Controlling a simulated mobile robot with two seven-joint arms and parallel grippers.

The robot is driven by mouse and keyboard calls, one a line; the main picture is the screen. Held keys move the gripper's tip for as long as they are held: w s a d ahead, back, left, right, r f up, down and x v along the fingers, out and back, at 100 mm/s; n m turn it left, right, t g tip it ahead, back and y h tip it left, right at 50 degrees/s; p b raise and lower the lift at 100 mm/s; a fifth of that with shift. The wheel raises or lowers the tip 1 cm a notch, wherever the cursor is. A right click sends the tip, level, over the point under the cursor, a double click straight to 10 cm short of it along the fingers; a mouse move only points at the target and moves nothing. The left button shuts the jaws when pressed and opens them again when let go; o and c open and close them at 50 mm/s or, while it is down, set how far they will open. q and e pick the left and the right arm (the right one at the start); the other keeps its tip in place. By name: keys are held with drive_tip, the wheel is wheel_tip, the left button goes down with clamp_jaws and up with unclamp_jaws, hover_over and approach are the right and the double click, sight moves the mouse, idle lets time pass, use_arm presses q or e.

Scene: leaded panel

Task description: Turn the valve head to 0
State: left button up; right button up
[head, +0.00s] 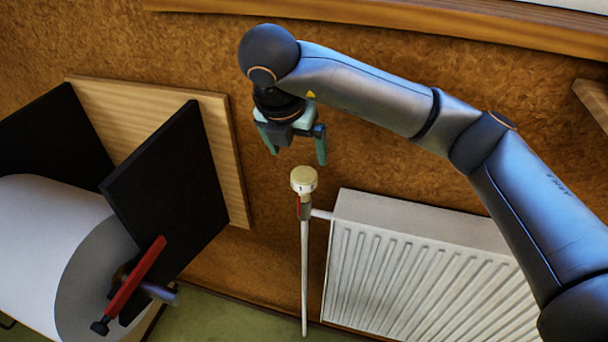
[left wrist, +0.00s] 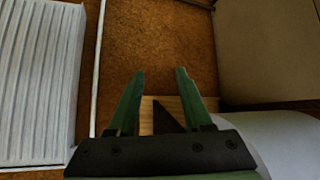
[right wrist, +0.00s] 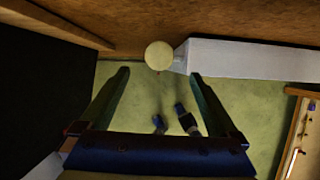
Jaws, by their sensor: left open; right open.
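The cream valve head (head: 303,180) stands upright on top of a thin white pipe (head: 304,260), left of the radiator (head: 430,265). A small dark mark like a 1 shows on its side, too small to read surely. My right gripper (head: 297,155) is open and empty above the valve head, fingers pointing down. In the right wrist view the round top of the valve head (right wrist: 159,56) lies just beyond the gap between the open fingertips (right wrist: 160,74), with no clear contact. My left gripper (left wrist: 160,74) is open and empty in the left wrist view; the head view does not show it.
Black panels (head: 170,185) and a wooden board (head: 232,150) stand at the left. A red-handled clamp (head: 136,279) is in front of them. The brown wall is close behind the valve. A wooden ledge (head: 400,20) runs above. Green floor (right wrist: 240,105) lies below.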

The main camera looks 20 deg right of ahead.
sight(304, 175)
drive_tip(key=x, duration=1.1)
drive_tip(key=shift+s+a+b, duration=0.1)
drive_tip(key=shift+b, duration=0.2)
drive_tip(key=c, duration=1.4)
